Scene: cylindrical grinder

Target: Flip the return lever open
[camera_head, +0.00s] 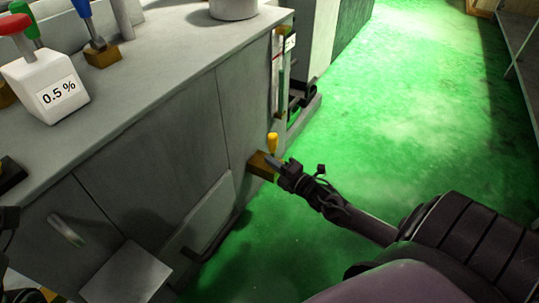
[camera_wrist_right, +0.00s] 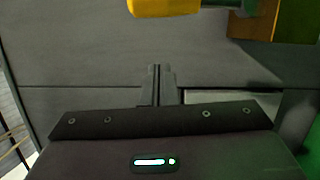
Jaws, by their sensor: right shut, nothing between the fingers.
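A lever with a yellow handle (camera_head: 272,142) sits on a brass block (camera_head: 255,163) on the machine's front, near its right end; I take it as the return lever. In the head view the handle points up. My right gripper (camera_head: 273,163) is shut and empty, in front of the block and just below the handle. In the right wrist view the yellow handle (camera_wrist_right: 165,7) is at the top edge, partly cut off, beyond the shut fingertips (camera_wrist_right: 158,70). The brass block (camera_wrist_right: 265,22) is at upper right. Contact does not show. Dark parts at the head view's left edge may be my left gripper.
The grey machine cabinet (camera_head: 150,145) fills the left. On its top stand red (camera_head: 14,24), green and blue (camera_head: 82,8) handles and a white box (camera_head: 45,85) marked 0.5 %. A metal handle (camera_head: 66,230) is at lower left. The green-lit floor (camera_head: 400,90) at right is clear.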

